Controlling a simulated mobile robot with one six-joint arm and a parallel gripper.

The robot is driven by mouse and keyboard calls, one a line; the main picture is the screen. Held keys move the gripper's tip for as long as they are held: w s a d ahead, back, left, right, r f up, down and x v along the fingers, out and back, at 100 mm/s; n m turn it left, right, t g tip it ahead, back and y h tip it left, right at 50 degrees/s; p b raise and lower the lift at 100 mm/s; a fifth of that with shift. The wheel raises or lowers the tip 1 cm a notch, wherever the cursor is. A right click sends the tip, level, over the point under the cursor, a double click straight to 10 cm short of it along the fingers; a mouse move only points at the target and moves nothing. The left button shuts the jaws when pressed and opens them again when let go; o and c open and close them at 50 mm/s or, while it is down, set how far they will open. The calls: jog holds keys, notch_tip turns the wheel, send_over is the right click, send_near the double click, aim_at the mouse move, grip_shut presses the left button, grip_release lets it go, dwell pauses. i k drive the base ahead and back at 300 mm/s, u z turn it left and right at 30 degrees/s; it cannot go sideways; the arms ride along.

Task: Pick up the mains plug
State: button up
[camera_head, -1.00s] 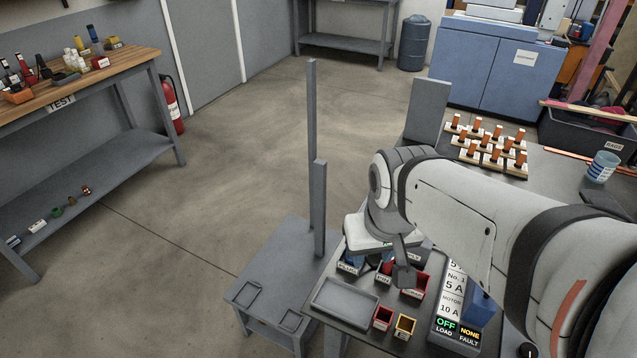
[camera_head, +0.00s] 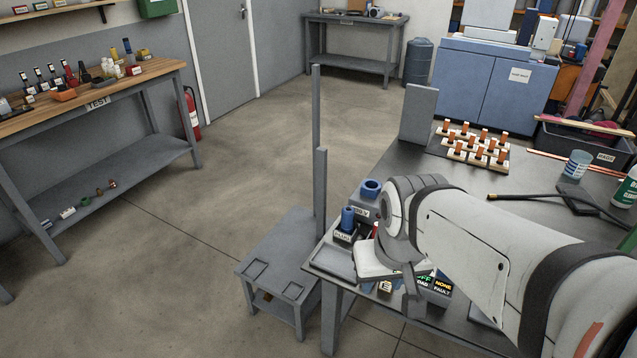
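I cannot make out the mains plug for certain. A blue upright piece (camera_head: 347,217) stands in a small labelled bin (camera_head: 344,238) at the left edge of the grey workbench, its label too small to read surely. A blue ring-shaped piece (camera_head: 370,188) sits just behind it. My gripper (camera_head: 411,300) hangs over the bench's front left corner, to the right of and nearer than the blue piece, apart from it. Its fingers are seen edge-on, and I see nothing held. My wrist hides part of the bins.
A shallow grey tray (camera_head: 332,262) lies at the bench corner. A low grey stand with posts (camera_head: 321,195) is on the left. Orange-topped pieces (camera_head: 475,143) and a cup (camera_head: 577,165) are farther back. The left floor is clear.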

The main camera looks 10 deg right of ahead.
aim_at(348, 216)
jog(key=z, duration=0.2)
jog(key=i, duration=0.85)
jog(key=u, duration=0.1)
